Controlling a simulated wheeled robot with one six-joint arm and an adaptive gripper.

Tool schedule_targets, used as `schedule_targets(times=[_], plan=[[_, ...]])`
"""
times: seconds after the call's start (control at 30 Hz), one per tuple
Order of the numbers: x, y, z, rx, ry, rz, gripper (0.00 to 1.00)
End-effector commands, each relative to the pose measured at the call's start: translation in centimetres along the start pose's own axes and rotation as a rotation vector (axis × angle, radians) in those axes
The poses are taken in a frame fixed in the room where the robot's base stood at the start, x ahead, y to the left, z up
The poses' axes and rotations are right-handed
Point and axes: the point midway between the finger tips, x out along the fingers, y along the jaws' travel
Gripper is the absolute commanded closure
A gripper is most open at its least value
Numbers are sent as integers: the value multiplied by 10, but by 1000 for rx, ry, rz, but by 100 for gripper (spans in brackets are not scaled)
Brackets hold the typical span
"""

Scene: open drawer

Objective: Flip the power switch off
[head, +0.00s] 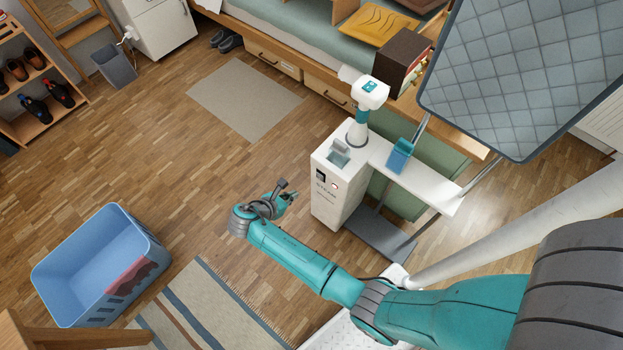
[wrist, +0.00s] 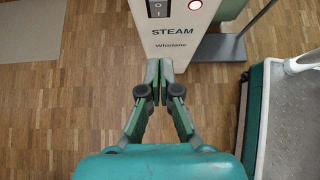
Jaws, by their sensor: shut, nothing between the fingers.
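The power switch (wrist: 158,8) is a dark rocker on the front of a white steam unit (head: 335,205), at the top edge of the wrist view. In the head view the switch (head: 320,175) is small, and its setting is too small to read. A red light (wrist: 195,4) glows to the right of the switch; it also shows in the head view (head: 334,186). My gripper (wrist: 159,67) is shut and empty. Its fingertips point at the unit's front, below the switch in the wrist view. In the head view my gripper (head: 291,196) is left of the unit, apparently not touching it.
A quilted board (head: 540,70) rises on poles at the right. A blue basket (head: 75,270) stands at lower left. Wooden floor left of the unit is clear.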

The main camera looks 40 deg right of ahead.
Motion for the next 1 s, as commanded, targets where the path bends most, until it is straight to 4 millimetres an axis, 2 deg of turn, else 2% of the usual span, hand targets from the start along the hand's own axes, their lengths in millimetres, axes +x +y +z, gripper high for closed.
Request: schedule_targets(times=[0.17, 0.33, 0.83, 1.0], plan=[[1, 0, 0, 1, 1, 1, 100], [14, 0, 0, 1, 1, -1, 100], [103, 0, 0, 2, 2, -2, 100], [119, 0, 18, 5, 1, 0, 100]])
